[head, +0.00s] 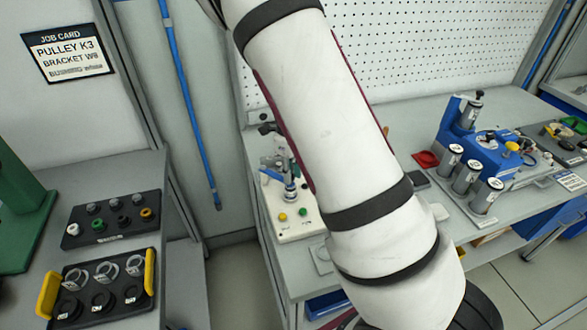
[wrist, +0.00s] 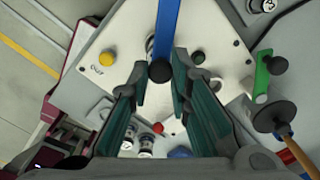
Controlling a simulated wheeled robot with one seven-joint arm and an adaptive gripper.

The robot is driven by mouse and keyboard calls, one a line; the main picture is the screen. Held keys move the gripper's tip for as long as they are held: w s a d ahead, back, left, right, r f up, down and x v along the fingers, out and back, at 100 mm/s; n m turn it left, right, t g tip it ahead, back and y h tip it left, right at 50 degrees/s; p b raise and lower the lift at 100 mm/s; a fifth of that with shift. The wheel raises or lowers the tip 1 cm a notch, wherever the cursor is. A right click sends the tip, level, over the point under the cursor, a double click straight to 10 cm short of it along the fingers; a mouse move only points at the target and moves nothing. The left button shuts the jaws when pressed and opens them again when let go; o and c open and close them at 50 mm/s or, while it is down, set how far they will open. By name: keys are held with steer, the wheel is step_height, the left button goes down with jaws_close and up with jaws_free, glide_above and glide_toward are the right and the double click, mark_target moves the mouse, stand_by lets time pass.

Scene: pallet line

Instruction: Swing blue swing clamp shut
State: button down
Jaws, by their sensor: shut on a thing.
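In the wrist view the blue swing clamp (wrist: 167,28) is a flat blue bar running from the top edge down to a black knob (wrist: 160,71). My gripper (wrist: 164,76) has its two teal-padded fingers on either side of this knob and is shut on it. Below the bar is a white plate (wrist: 113,40) with a yellow button (wrist: 106,59) and a dark green one (wrist: 198,57). The clamp's pivot is not clear.
A green bar with a black knob (wrist: 262,80) stands right of my gripper, near a dark disc on a wooden handle (wrist: 277,118). In the head view a blue fixture (head: 490,150) stands on the bench's right, and black parts trays (head: 112,218) lie at left.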

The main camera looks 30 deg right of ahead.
steer(key=shift+a, duration=0.1)
stand_by(0.4)
steer(key=c, duration=1.5)
jaws_free()
steer(key=shift+o, duration=0.2)
step_height(320, 180, up, 12)
steer(key=shift+r, duration=0.1)
